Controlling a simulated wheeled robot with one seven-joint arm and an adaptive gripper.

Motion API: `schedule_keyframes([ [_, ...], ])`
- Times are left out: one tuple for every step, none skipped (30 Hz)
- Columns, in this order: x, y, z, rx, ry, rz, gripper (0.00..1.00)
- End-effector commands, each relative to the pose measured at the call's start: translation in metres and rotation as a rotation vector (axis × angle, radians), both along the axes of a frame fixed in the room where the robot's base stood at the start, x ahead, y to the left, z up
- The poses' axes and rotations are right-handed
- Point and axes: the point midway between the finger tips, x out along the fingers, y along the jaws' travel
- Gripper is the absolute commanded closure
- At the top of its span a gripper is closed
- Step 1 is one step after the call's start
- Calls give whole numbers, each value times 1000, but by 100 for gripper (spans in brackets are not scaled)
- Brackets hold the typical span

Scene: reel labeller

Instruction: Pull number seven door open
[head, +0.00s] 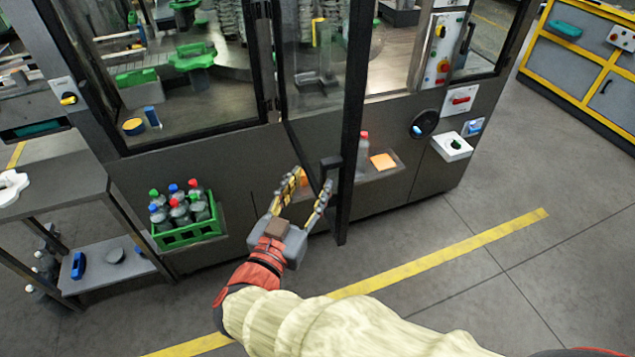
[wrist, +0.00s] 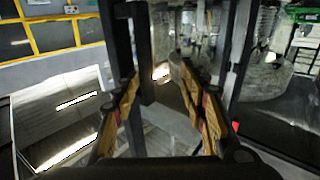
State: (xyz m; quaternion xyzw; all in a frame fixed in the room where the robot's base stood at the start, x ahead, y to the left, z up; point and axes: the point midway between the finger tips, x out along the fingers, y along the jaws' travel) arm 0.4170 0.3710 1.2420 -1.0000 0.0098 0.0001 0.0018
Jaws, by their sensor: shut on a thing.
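A glass door with a black frame (head: 355,110) stands partly open on the front of the machine, its free edge swung out toward me. I can read no number on it. A short black handle piece (head: 331,163) juts from the lower part of that edge. My gripper (head: 314,179) is at the handle, with its fingers spread around it and shut on it. In the wrist view my gripper's two yellow-brown fingers (wrist: 160,75) flank the dark door parts. The black frame post (wrist: 141,50) rises beyond them. The exact contact is hidden.
A green crate of bottles (head: 190,232) hangs on the machine's front, left of my gripper. A small shelf with an orange block (head: 383,161) is behind the door edge. Control boxes (head: 452,146) are at the right. The floor in front is clear, with a yellow line (head: 440,262).

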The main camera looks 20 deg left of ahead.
Motion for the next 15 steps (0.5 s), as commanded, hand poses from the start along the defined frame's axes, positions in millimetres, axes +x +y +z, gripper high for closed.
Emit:
schedule_keyframes([
  [-2,7,4,4,-4,11,76],
  [-4,9,4,4,-4,12,76],
  [-5,11,4,4,-4,12,76],
  [-6,12,4,4,-4,11,76],
  [-8,13,4,4,-3,11,76],
  [-9,15,4,5,-3,11,76],
  [-11,16,4,5,-3,11,76],
  [-12,18,4,5,-3,11,76],
  [-14,19,4,5,-4,11,76],
  [-15,20,4,4,-4,11,76],
  [-16,22,4,4,-4,11,76],
  [-18,23,4,4,-4,10,76],
  [-19,24,4,4,-4,10,76],
  [-20,25,3,4,-4,9,76],
  [-22,26,3,4,-3,9,76],
])
